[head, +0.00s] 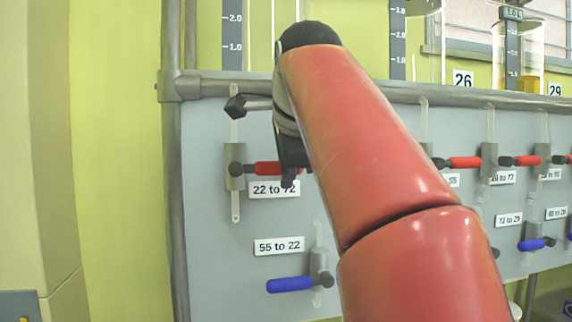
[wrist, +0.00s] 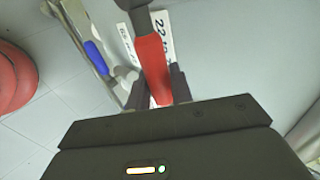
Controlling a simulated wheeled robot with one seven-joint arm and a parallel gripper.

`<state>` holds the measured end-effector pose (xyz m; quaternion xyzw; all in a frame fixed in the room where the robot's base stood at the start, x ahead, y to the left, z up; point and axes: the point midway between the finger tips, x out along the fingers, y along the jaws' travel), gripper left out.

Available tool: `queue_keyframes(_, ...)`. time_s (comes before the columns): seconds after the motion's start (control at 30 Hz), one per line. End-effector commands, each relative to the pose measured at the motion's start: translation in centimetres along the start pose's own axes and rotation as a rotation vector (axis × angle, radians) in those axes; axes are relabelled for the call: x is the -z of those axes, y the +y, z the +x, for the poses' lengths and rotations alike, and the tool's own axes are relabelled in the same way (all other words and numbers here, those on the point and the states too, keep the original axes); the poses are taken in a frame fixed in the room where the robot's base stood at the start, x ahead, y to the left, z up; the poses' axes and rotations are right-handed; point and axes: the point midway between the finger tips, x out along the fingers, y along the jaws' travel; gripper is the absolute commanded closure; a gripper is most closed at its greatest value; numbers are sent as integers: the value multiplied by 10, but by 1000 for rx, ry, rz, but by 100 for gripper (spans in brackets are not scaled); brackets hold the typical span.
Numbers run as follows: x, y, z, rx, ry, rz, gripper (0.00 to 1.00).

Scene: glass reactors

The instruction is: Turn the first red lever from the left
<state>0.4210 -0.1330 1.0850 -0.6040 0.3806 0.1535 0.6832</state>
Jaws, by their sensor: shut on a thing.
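The first red lever from the left (head: 265,168) lies horizontal on its valve, above the label "22 to 72" (head: 273,189), with its black pivot at the left. My gripper (head: 288,176) is at the lever's right end, and my red arm hides part of the panel behind it. In the wrist view the red lever (wrist: 150,62) runs down between the two dark fingers of my gripper (wrist: 157,88), which is shut on its end. The lever's tip is hidden by the gripper body.
A blue lever (head: 290,285) sits below, next to the label "55 to 22" (head: 279,246). More red levers (head: 465,162) line the grey panel (head: 205,260) to the right. A metal pipe frame (head: 176,200) edges the panel, with glass reactors above.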

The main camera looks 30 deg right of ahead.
Motion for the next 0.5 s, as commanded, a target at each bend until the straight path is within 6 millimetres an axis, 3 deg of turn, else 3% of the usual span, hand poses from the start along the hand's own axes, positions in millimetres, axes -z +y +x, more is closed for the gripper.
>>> queue_keyframes(0.43, -1, 2, 2, -7, -8, 8, 100)
queue_keyframes(0.47, -1, 2, 2, -7, -8, 8, 74)
queue_keyframes(0.5, -1, 2, 2, -7, -8, 8, 69)
